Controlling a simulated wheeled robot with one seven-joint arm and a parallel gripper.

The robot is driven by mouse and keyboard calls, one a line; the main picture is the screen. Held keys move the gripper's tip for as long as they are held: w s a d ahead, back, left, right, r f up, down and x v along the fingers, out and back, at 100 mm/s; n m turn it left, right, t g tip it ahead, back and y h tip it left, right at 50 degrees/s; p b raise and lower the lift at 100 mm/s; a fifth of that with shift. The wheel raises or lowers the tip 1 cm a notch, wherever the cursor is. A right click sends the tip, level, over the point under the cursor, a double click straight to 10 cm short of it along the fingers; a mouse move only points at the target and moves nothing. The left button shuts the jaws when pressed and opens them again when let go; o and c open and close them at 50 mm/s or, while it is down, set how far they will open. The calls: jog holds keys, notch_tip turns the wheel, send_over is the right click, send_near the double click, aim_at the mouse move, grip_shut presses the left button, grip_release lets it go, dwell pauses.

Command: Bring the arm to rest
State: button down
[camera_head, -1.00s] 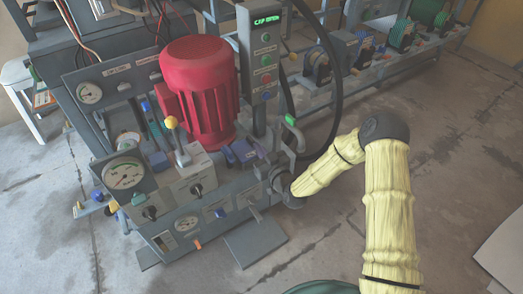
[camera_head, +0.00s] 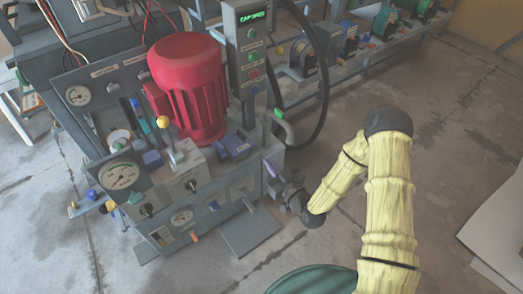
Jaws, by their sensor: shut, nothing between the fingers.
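My arm, in a pale yellow sleeve, comes up from the lower right, bends at a dark elbow and reaches down left. My gripper (camera_head: 282,183) is at its end, small and dark, beside the right front side of the plate press (camera_head: 228,190). It looks shut and empty; its fingers are hard to make out against the machine. A purple-tipped part (camera_head: 270,167) shows next to it on the press; I cannot tell whether they touch. The press has a red motor (camera_head: 188,88) and a control post (camera_head: 250,60) with a green display.
A grey curved pipe with a green handle (camera_head: 279,114) and a black hose (camera_head: 322,80) stand close behind my gripper. A rack with coloured spools (camera_head: 348,40) runs along the back. Bare concrete floor (camera_head: 460,130) lies right of my arm. A pale sheet (camera_head: 500,225) lies at the right edge.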

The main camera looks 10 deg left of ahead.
jog(key=shift+v, duration=1.2)
jog(key=shift+w, duration=0.1)
